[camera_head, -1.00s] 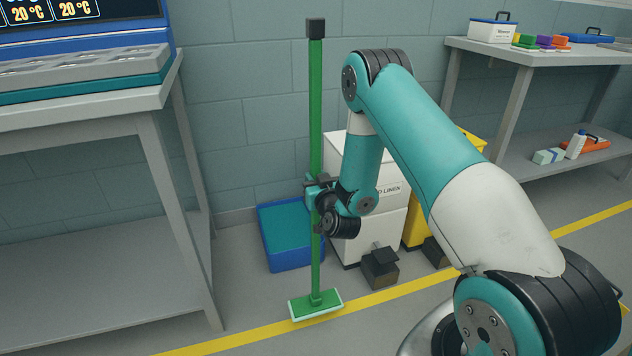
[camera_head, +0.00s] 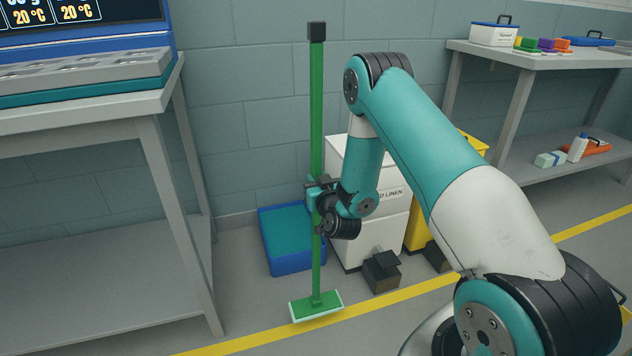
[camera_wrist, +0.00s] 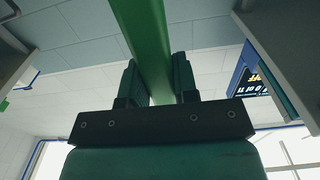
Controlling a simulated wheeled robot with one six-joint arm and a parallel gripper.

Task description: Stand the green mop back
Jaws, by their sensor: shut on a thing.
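The green mop (camera_head: 316,110) stands upright in the head view, with a black cap at its top and a flat green head with a pale rim (camera_head: 316,305) at its foot, by the yellow floor line. My gripper (camera_head: 318,194) is shut on the lower half of its handle. In the wrist view the green handle (camera_wrist: 146,45) runs between the two fingers of my gripper (camera_wrist: 160,80). Whether the mop head touches the floor is hard to tell.
A blue tub (camera_head: 290,262) sits on the floor behind the mop. A white linen bin (camera_head: 378,240) and a yellow bin (camera_head: 418,230) stand to the right. A grey table (camera_head: 150,102) is at left, shelves (camera_head: 535,58) at right.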

